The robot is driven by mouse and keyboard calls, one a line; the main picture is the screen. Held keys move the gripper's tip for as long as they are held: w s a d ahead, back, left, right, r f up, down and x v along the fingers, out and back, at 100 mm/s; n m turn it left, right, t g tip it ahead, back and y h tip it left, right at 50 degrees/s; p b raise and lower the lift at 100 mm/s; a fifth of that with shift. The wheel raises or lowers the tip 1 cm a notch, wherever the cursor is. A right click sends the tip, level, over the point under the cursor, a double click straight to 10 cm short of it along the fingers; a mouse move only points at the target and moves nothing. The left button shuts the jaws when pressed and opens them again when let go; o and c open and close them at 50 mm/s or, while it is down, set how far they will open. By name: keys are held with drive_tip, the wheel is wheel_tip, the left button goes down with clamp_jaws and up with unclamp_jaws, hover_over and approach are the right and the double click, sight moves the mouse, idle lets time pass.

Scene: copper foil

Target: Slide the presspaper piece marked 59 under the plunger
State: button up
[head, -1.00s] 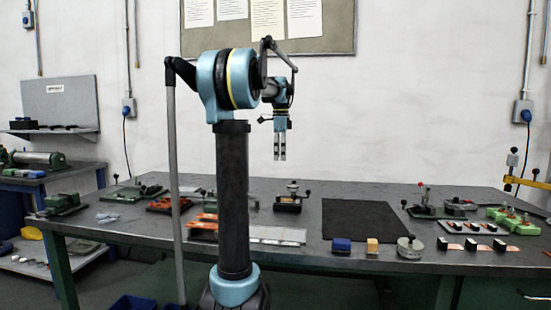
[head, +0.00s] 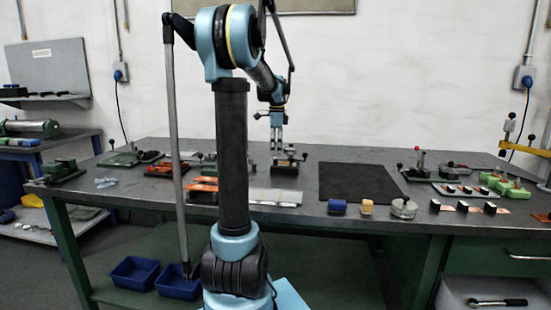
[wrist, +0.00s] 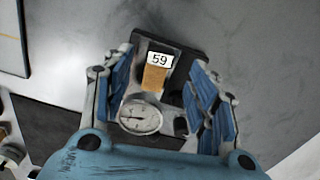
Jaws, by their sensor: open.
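The presspaper piece (wrist: 154,78) is tan with a white label reading 59. In the wrist view it lies on the dark base of a gauge stand (wrist: 190,52), just beyond the round white dial (wrist: 140,117). The plunger is not clearly visible; the dial and body hide whatever is below. My gripper (wrist: 160,90) is open, with its blue-padded fingers on either side of the piece and apart from it. In the head view my gripper (head: 277,148) points down just above the gauge stand (head: 286,168); the piece cannot be made out there.
A black mat (head: 360,183) lies right of the stand. Blue (head: 337,207) and tan (head: 368,207) blocks and a round metal item (head: 403,208) sit at the front edge. Orange-topped fixtures (head: 203,186) and pale plates (head: 273,197) are left and in front. Bare bench lies behind the stand.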

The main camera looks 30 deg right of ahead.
sight(276, 158)
drive_tip(key=shift+f, duration=1.9)
drive_tip(key=c, duration=1.2)
drive_tip(key=shift+o, duration=0.2)
drive_tip(key=shift+s+a+r+m, duration=0.1)
drive_tip(key=shift+s+a+m, duration=0.05)
drive_tip(key=shift+m, duration=0.45)
drive_tip(key=shift+s+d, duration=0.5)
drive_tip(key=shift+d, duration=0.15)
